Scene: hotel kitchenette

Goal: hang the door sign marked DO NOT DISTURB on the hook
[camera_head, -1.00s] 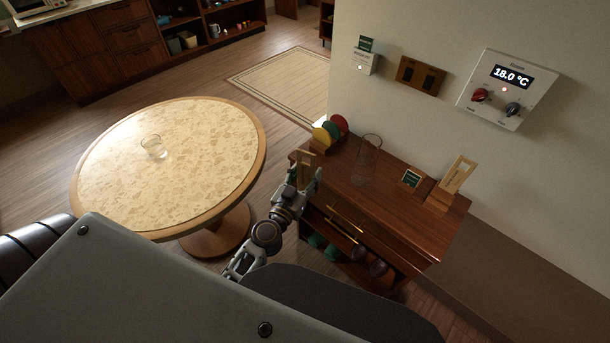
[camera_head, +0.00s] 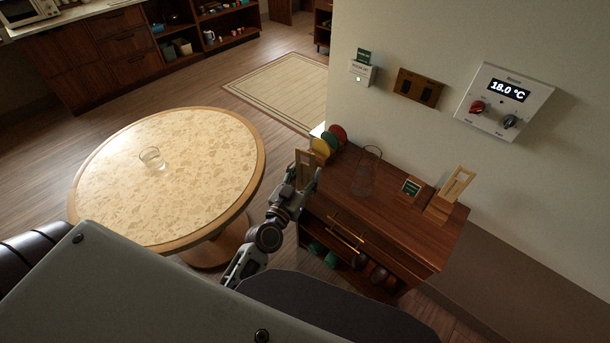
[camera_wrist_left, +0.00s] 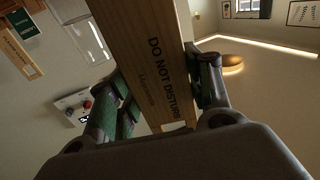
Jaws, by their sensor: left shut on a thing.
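The wooden door sign marked DO NOT DISTURB (camera_wrist_left: 153,65) is between the fingers of my left gripper (camera_wrist_left: 160,98) in the left wrist view, its dark lettering facing the camera. In the head view, my left gripper (camera_head: 306,184) is shut on this sign (camera_head: 305,161), which stands up above it near the left end of the cabinet. I cannot make out the hook in either view. My right gripper is not in view.
The wooden cabinet (camera_head: 400,225) carries a clear glass vessel (camera_head: 366,172), colored discs (camera_head: 322,147), a small green card (camera_head: 411,188) and another wooden sign (camera_head: 457,184) in a stand. A round table (camera_head: 190,200) with a glass (camera_head: 151,158) is left. A thermostat (camera_head: 504,100) is on the wall.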

